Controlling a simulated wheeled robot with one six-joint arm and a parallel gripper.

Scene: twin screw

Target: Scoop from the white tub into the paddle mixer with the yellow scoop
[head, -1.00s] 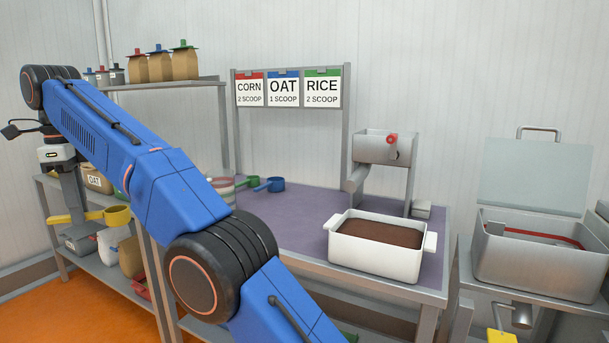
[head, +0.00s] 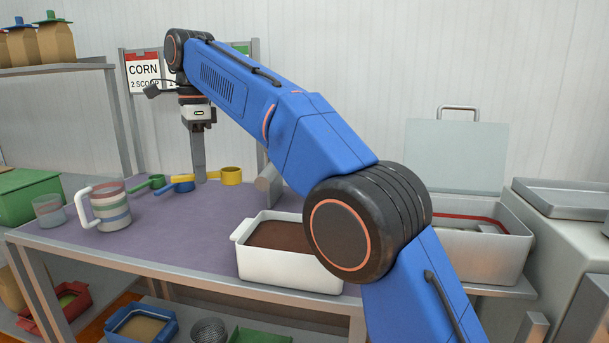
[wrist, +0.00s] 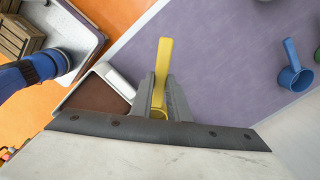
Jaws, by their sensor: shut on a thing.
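The yellow scoop (head: 231,176) is in my gripper (head: 198,165), its cup to the right and its handle at the jaws. In the wrist view the yellow handle (wrist: 164,60) shows between the shut fingers (wrist: 160,92); most of the cup is hidden. The white tub (head: 288,268), full of brown material, stands on the table, right of and nearer than my gripper. Its brown contents also show in the wrist view (wrist: 98,98). An open steel box (head: 485,247) with a red-edged rim and raised lid, apparently the paddle mixer, stands to the right, partly behind my arm.
A blue scoop (head: 182,184) and a green scoop (head: 152,182) lie close left of the yellow one. A banded measuring jug (head: 110,208) and a clear cup (head: 49,211) stand farther left. The purple tabletop (head: 185,235) is clear in front. My arm crosses before the mixer.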

